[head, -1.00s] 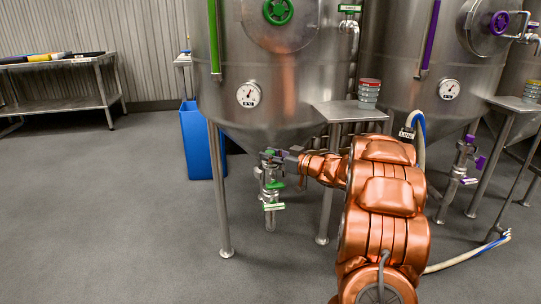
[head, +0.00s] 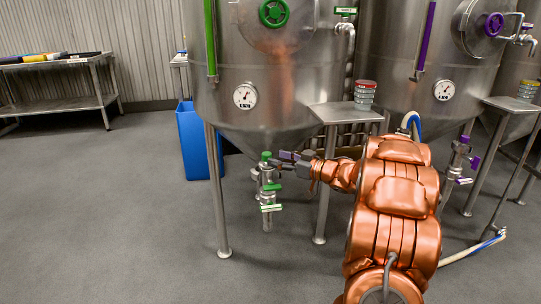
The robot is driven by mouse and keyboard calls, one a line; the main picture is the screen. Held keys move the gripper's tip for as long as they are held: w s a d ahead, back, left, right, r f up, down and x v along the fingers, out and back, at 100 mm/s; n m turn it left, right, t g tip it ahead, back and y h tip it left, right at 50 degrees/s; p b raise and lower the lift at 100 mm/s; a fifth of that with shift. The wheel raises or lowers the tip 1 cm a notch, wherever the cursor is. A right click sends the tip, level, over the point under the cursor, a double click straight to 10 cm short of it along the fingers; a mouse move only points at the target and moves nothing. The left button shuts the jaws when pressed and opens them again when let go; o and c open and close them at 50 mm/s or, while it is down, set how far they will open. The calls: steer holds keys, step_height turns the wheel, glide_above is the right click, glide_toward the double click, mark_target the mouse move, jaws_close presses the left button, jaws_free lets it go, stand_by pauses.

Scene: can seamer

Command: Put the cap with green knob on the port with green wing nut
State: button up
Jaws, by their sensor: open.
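A green knob (head: 265,156), which looks like that of the cap, shows at the top of the steel valve assembly under the left tank's cone. A green wing-shaped part (head: 272,187), perhaps the port's wing nut, is just below it on the same assembly. The cap's body and the port opening are too small to make out, so I cannot tell how the cap is seated. My gripper (head: 284,157) is open, just right of the green knob, and points left. A small gap seems to separate them.
The left tank (head: 270,90) stands close above my gripper. Its legs (head: 216,190) and a small steel stand (head: 335,112) with stacked tins (head: 365,95) are nearby. A blue bin (head: 194,140) is behind. A hose (head: 470,248) lies at right; the left floor is clear.

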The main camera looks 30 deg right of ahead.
steer(key=p+v, duration=0.1)
steer(key=v, duration=0.6)
steer(key=w+r+m+g+h, duration=0.1)
steer(key=w+m+g+h, duration=0.15)
steer(key=w+h, duration=0.45)
steer(key=s+a+f+g, duration=0.3)
steer(key=s+a+g, duration=0.2)
steer(key=s+a, duration=0.6)
steer(key=s+a+f+m+g, duration=0.1)
steer(key=s+a+f+g, duration=0.2)
steer(key=s+a+g, duration=0.3)
steer(key=s+a+f+g, duration=0.4)
steer(key=s+a, duration=1.2)
steer(key=s, duration=1.2)
steer(key=shift+s+m+g+y, duration=0.3)
steer(key=shift+m+g, duration=0.05)
steer(key=shift+g, duration=0.9)
